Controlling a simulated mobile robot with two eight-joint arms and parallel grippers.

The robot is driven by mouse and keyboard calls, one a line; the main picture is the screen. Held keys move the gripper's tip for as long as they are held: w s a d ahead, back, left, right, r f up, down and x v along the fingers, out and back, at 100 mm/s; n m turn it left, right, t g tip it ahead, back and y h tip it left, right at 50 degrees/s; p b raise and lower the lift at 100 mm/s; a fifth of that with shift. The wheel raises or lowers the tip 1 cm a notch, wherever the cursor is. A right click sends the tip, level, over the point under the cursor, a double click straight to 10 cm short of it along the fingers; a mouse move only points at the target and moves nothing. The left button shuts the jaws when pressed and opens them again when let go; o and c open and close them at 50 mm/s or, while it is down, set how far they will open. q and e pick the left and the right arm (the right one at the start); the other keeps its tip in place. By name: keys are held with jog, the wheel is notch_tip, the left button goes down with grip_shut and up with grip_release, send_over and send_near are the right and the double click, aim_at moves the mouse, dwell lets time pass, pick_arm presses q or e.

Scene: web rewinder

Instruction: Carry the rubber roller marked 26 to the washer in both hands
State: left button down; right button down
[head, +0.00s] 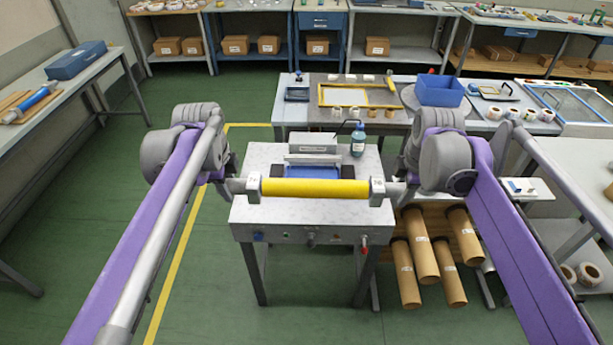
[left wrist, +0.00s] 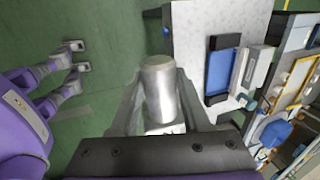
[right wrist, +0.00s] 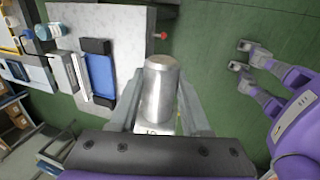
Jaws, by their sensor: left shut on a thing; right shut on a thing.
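A yellow roller (head: 315,188) is held level, left to right, in front of me in the head view. My left gripper (head: 254,188) is shut on its left end and my right gripper (head: 377,189) on its right end. In the left wrist view a bare metal roller end (left wrist: 159,88) sits between the fingers; the right wrist view shows the other metal end (right wrist: 160,88). I cannot read a number on the roller. A grey-topped machine (head: 262,215) with a blue recess (head: 305,172) and front knobs, possibly the washer, stands below and behind the roller.
A blue bottle (head: 358,140) and a grey box (head: 312,143) stand at the machine's back. A table behind holds a yellow frame (head: 335,96) and a blue bin (head: 438,91). Cardboard tubes (head: 422,256) lean at right. Green floor is clear at left.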

pick_arm(q)
jog(key=shift+s+a, duration=0.15)
jog(key=shift+a, duration=0.15)
pick_arm(e)
jog(key=shift+w+a, duration=0.15)
jog(key=shift+a, duration=0.15)
